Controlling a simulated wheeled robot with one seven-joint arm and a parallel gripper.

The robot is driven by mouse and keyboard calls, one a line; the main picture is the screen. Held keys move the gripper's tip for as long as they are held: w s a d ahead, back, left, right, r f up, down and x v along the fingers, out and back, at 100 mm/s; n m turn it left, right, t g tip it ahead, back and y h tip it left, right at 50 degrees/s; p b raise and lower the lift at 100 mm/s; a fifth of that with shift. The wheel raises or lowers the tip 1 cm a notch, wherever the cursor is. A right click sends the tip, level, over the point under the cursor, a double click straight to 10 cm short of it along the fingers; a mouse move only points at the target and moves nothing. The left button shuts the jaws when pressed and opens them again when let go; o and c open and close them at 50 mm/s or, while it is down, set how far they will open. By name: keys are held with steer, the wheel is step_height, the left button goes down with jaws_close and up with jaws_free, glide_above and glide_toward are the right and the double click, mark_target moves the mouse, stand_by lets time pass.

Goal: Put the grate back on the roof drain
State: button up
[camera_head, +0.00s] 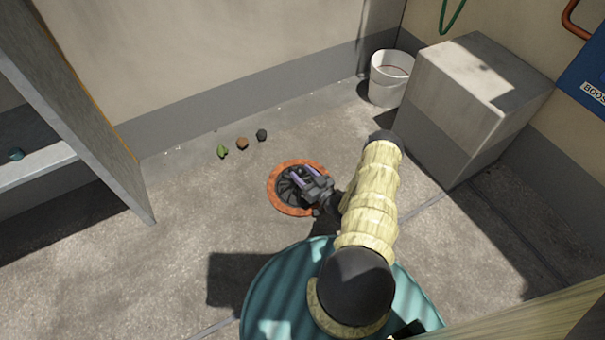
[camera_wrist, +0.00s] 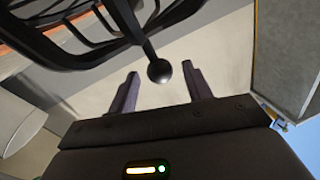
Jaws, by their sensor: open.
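The orange ring of the roof drain (camera_head: 271,192) lies on the concrete floor near the middle of the head view. The dark grate (camera_head: 286,192) shows inside the ring, partly hidden by my gripper (camera_head: 307,178); whether it sits fully flush I cannot tell. In the wrist view the grate's curved black bars (camera_wrist: 75,38) fill the upper left, with a strip of the orange ring (camera_wrist: 30,50) beyond. A stalk ending in a round black knob (camera_wrist: 159,71) shows between my two open fingers, which appear apart from it.
Several small debris pieces, including a brown one (camera_head: 242,143), lie on the floor by the back wall. A white bucket (camera_head: 388,80) and a large grey block (camera_head: 465,105) stand at right. A grey panel (camera_head: 75,100) stands at left. Floor left of the drain is clear.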

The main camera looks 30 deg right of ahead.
steer(key=p+v, duration=0.3)
steer(key=v, duration=0.8)
steer(key=shift+s, duration=0.4)
steer(key=shift+w+d, duration=0.1)
